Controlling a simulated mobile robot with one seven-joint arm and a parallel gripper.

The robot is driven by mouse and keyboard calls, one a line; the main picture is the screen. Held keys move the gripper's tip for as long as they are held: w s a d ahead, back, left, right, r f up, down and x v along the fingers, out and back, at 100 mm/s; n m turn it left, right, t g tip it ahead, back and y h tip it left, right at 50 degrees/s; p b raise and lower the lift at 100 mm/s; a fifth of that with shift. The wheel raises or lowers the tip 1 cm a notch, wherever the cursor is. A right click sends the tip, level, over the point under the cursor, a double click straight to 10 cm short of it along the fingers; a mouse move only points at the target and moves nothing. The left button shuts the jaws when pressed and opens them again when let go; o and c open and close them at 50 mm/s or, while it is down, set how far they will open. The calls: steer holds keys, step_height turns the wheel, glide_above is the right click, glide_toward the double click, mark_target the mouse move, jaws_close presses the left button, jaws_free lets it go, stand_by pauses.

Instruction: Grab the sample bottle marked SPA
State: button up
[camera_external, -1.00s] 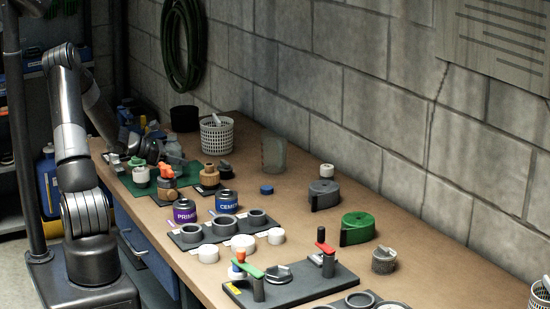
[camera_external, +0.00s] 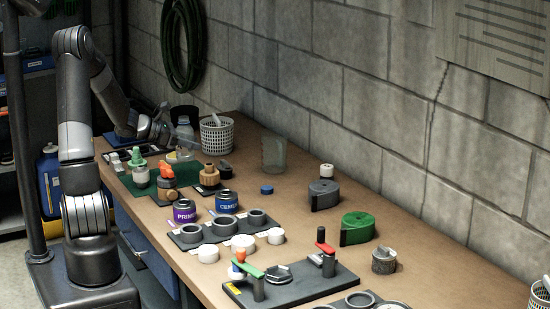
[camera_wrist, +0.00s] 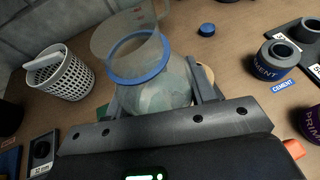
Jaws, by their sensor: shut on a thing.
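My gripper (camera_external: 168,132) is at the far end of the bench, shut on a clear bottle (camera_external: 184,133). In the wrist view the bottle (camera_wrist: 158,88) sits between the two fingers of my gripper (camera_wrist: 153,88); it is see-through with a blue ring around its mouth. The bottle looks raised above the bench top. No SPA marking can be read on it in either view, and its lower part is hidden by my gripper in the wrist view.
A white basket (camera_external: 216,134) stands close to the right of the bottle. A clear beaker (camera_external: 275,154) stands farther right. A green mat (camera_external: 188,174) with small fittings, a PRIMER can (camera_external: 184,211) and a CEMENT can (camera_external: 226,200) lie nearer. A block wall runs behind.

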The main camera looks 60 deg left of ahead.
steer(key=shift+w+d+r, duration=0.1)
steer(key=shift+d+r, duration=0.3)
steer(key=shift+d, duration=0.25)
steer(key=shift+w+d+r, duration=0.1)
steer(key=shift+d+r, duration=0.3)
steer(key=shift+d, duration=0.25)
steer(key=shift+w+d+r, duration=0.1)
steer(key=shift+d+r, duration=0.3)
steer(key=shift+d, duration=0.25)
